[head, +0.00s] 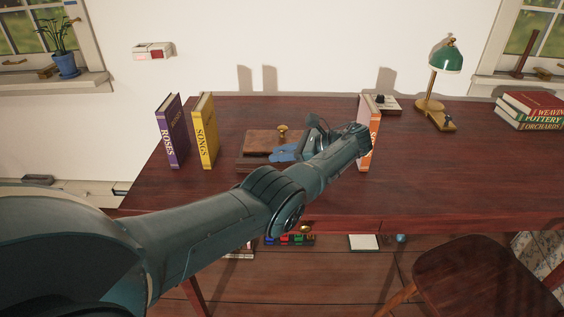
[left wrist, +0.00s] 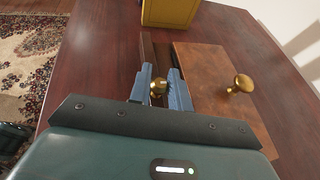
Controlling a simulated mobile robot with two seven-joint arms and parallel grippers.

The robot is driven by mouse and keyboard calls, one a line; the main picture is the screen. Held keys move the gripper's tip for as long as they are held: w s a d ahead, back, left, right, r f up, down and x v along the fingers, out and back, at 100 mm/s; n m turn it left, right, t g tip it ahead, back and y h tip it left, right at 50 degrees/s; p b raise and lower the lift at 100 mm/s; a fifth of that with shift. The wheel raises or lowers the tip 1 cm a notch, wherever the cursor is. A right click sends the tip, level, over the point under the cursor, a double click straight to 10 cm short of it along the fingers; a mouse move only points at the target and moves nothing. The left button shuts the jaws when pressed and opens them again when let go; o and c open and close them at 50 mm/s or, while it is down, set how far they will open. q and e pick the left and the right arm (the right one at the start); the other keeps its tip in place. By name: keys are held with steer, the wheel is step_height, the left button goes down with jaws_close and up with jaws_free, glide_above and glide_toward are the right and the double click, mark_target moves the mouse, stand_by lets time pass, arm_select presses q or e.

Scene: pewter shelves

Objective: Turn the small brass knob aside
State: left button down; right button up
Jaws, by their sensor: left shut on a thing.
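A flat wooden box (head: 258,138) lies on the desk in the head view, and its brown top (left wrist: 205,65) fills the right of the left wrist view. A larger brass knob (head: 283,130) stands on this top; it also shows in the left wrist view (left wrist: 240,84). The small brass knob (left wrist: 157,88) is at the box's darker near side, between the blue fingers of my left gripper (left wrist: 160,73). My left gripper (head: 280,154) is shut on it. In the head view my arm hides the small knob and part of the box. My right gripper is in neither view.
On the desk (head: 460,185), a purple book (head: 171,132) and a yellow book (head: 205,132) stand left of the box. An orange book (head: 375,130) stands right, partly behind my arm. A green lamp (head: 446,60) and stacked books (head: 530,110) are farther right. A chair (head: 470,275) stands in front.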

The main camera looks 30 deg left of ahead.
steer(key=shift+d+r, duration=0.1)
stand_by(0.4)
arm_select(q)
steer(key=c, duration=1.4)
jaws_free()
steer(key=shift+a, duration=0.1)
steer(key=shift+o, duration=0.2)
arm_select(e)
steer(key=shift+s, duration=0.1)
